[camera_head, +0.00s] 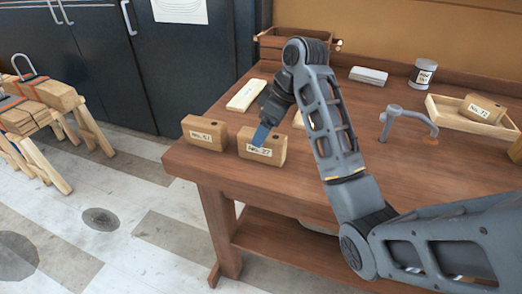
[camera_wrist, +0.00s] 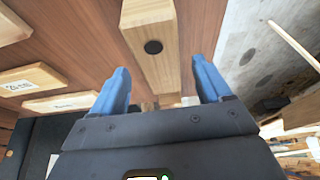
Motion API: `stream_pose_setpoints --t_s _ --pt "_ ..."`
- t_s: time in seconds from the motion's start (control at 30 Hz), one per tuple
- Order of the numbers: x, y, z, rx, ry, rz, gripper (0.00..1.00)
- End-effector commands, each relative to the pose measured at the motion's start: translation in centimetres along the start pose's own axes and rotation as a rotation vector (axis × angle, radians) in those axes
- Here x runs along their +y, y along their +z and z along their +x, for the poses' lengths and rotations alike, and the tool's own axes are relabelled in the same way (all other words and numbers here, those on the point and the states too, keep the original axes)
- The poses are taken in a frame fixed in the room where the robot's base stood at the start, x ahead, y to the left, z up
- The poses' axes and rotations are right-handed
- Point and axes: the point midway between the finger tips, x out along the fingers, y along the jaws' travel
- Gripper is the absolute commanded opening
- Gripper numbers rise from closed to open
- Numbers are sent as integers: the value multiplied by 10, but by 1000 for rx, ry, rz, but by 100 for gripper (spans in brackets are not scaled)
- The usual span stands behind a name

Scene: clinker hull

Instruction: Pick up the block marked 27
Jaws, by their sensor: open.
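The block marked 27 (camera_head: 262,153) is a light wooden block with a white label on its front. It stands upright near the table's front left corner. My gripper (camera_head: 262,134) is just above it, with a blue finger showing close to the block's top. In the wrist view the wooden block (camera_wrist: 152,22), with a dark round hole, runs between the two blue fingers of my open gripper (camera_wrist: 163,76). There is a gap on both sides, and nothing is held. I cannot tell how far the fingertips reach down beside it.
A similar labelled block (camera_head: 204,137) stands to the left. A pale flat board (camera_head: 246,94) lies behind. A block marked 72 (camera_head: 482,108) sits in a shallow tray (camera_head: 446,116) at right. A grey clamp-like tool (camera_head: 400,120) and a labelled can (camera_head: 422,74) stand on the table (camera_head: 360,150).

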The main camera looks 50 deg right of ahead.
Motion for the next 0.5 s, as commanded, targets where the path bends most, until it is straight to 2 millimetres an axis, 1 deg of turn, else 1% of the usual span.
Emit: stream_pose_setpoints --t_s 0.17,0.37,0.5 --pt "0 1 10 0 0 -2 78" --pt "-1 4 34 1 -1 -2 78" --pt "-1 3 47 -2 -2 0 78"
